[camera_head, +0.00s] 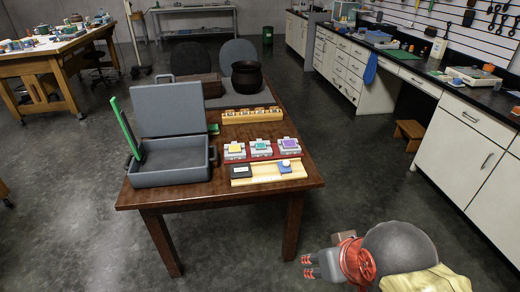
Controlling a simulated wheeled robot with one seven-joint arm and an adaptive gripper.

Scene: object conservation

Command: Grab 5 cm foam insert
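No piece in view can be read as the 5 cm foam insert at this size. Three grey blocks with coloured tops sit in a row on a red strip on the brown table: yellow (235,149), teal (261,147) and purple (289,145). A grey case (171,179) stands open at the table's left with its lid (168,109) raised. A green bar (126,127) leans upright at its left side. My gripper (309,266) is off the table, low and right of its front corner. Its two red-tipped fingers are apart with nothing between them.
A cream tray (268,180) with a black device and a blue piece lies at the table's front. A wooden rack (251,116), black pot (247,77) and brown box are behind. The table edge (220,200) lies between my gripper and these.

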